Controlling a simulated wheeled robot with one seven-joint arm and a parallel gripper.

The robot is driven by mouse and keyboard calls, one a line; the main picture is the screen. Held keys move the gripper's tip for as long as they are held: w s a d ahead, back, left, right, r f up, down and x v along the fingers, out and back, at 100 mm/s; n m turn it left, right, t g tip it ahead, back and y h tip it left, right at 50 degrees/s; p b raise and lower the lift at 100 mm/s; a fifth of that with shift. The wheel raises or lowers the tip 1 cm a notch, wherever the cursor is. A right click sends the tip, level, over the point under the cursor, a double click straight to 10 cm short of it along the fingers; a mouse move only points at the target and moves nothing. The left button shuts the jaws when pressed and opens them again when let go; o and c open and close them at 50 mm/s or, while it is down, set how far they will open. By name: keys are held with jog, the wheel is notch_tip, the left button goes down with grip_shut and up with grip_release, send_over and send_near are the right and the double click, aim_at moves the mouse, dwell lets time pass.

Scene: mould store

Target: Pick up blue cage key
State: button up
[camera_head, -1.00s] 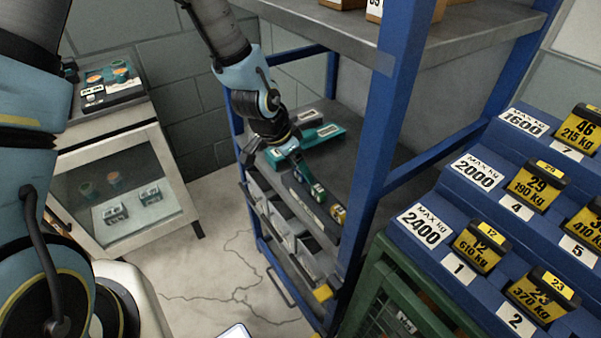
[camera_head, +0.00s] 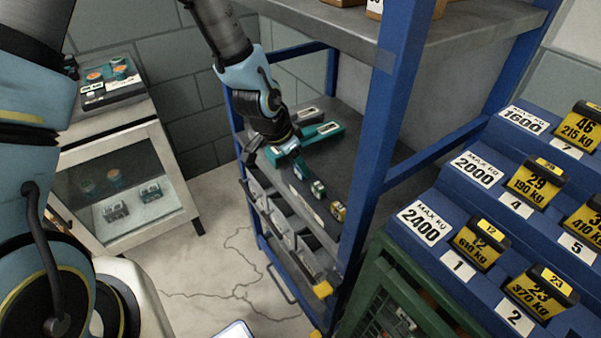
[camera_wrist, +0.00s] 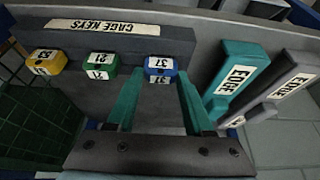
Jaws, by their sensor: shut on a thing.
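The blue cage key (camera_wrist: 160,67), with a white tag reading 37, sits between the tips of my gripper (camera_wrist: 160,88) in the wrist view. My two teal fingers are shut on it. The key is level with a green key (camera_wrist: 101,65) and a yellow key (camera_wrist: 47,62) by the grey CAGE KEYS strip (camera_wrist: 120,32). I cannot tell whether it is clear of its place. In the head view my gripper (camera_head: 298,163) is at the shelf's front edge, beside the green key (camera_head: 318,188) and the yellow key (camera_head: 338,210).
A teal block (camera_wrist: 238,72) and a grey block (camera_wrist: 285,90) with EDGE labels lie close to my right finger in the wrist view. In the head view a blue rack post (camera_head: 378,130) stands right of the keys, and an upper shelf (camera_head: 420,45) hangs above.

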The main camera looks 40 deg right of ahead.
grip_shut()
jog(key=shift+r, duration=0.15)
jog(key=shift+r+b, duration=0.35)
jog(key=shift+r, duration=0.2)
notch_tip(320, 180, up, 2)
jog(key=shift+w+r+b, duration=0.1)
jog(key=shift+b, duration=0.3)
jog(key=a+p, duration=0.1)
jog(key=a, duration=1.4)
jog(key=shift+w+r, duration=0.3)
jog(key=shift+w, duration=0.1)
jog(key=shift+a+p, duration=0.15)
jog(key=shift+p, duration=1.05)
